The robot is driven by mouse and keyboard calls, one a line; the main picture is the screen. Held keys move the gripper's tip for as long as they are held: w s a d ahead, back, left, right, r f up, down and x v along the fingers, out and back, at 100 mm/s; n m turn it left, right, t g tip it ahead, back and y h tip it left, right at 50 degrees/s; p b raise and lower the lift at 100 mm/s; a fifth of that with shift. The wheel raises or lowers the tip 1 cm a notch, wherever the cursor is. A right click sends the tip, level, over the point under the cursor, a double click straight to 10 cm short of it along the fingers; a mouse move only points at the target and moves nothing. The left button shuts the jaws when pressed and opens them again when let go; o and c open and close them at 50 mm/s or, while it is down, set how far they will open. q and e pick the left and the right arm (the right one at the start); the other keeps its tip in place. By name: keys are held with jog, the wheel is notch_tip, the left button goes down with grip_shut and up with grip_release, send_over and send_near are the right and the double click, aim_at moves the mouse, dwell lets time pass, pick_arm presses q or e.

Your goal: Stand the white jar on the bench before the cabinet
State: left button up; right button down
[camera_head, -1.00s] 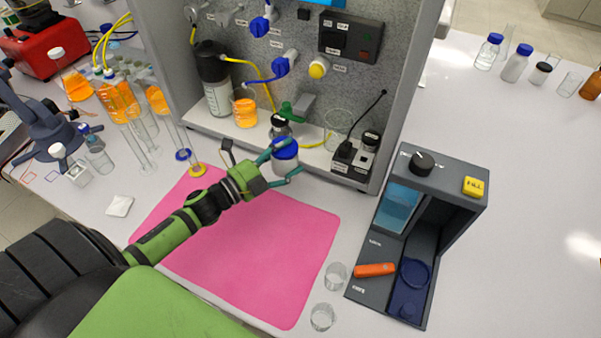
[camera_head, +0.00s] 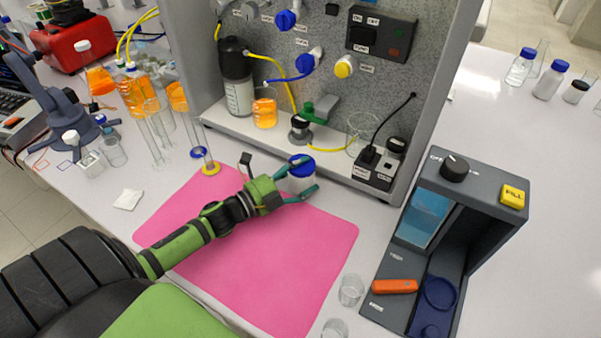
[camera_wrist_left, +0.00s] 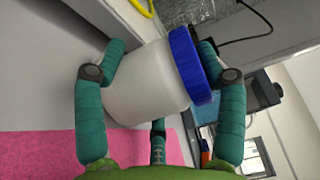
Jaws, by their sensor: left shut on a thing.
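The white jar (camera_head: 300,182) has a blue lid and stands about upright in the head view, just in front of the cabinet (camera_head: 345,188)'s lower edge, near the back of the pink mat (camera_head: 285,250). My left gripper (camera_head: 306,176) is shut on the jar, one finger on each side. In the left wrist view the jar (camera_wrist_left: 145,85) fills the space between the fingers, its lid toward the right. I cannot tell whether its base touches the bench (camera_head: 375,215). My right gripper is not in view.
On the cabinet's ledge are an orange-filled beaker (camera_head: 264,110), a clear beaker (camera_head: 361,130) and a black socket box (camera_head: 374,168). A dark dispenser (camera_head: 485,215) stands at the right, with small glasses (camera_head: 351,290) beside it. Glass cylinders (camera_head: 155,140) stand at the left. The pink mat is otherwise clear.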

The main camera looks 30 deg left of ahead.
aim_at(291, 183)
pick_arm(q)
jog(key=shift+f, duration=0.3)
dwell(0.4)
jog(key=o, duration=1.2)
jog(key=shift+v, duration=3.8)
